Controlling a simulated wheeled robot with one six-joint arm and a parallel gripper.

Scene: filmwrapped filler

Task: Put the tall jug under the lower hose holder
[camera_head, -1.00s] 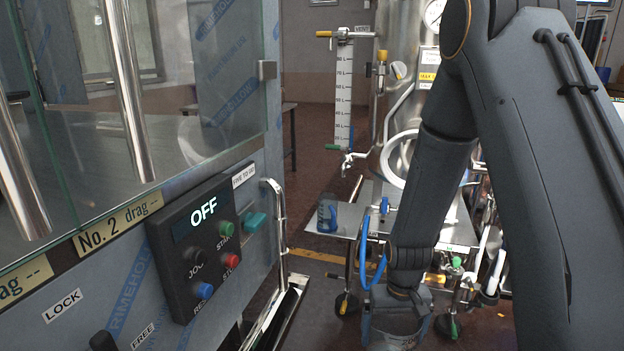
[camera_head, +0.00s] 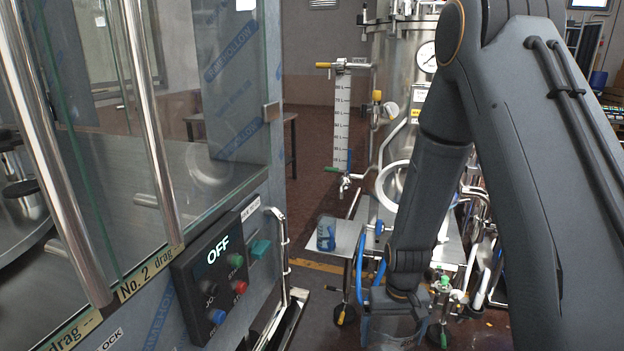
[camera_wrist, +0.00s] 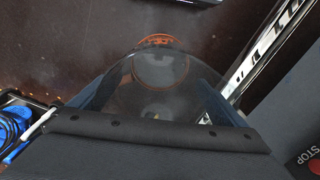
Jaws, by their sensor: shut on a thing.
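My gripper (camera_head: 395,297) is low in the head view, shut on a clear, see-through jug (camera_head: 390,332), whose lower part is cut off by the picture edge. In the wrist view the jug (camera_wrist: 155,95) lies between the two dark fingers (camera_wrist: 155,105) and has an orange ring at its far end. Whether it is the tall one I cannot tell for sure. A smaller bluish jug (camera_head: 326,235) stands upright on a metal shelf, left of and beyond my gripper. Blue hoses (camera_head: 362,262) hang beside the shelf; I cannot make out the lower hose holder.
A glass-doored cabinet with a control panel (camera_head: 215,262) reading OFF fills the left. A steel tank (camera_head: 400,75) with gauge, pipes and a scale (camera_head: 341,120) stands behind. Wheels and valves crowd the right of my gripper. Dark floor (camera_head: 315,320) shows between cabinet and gripper.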

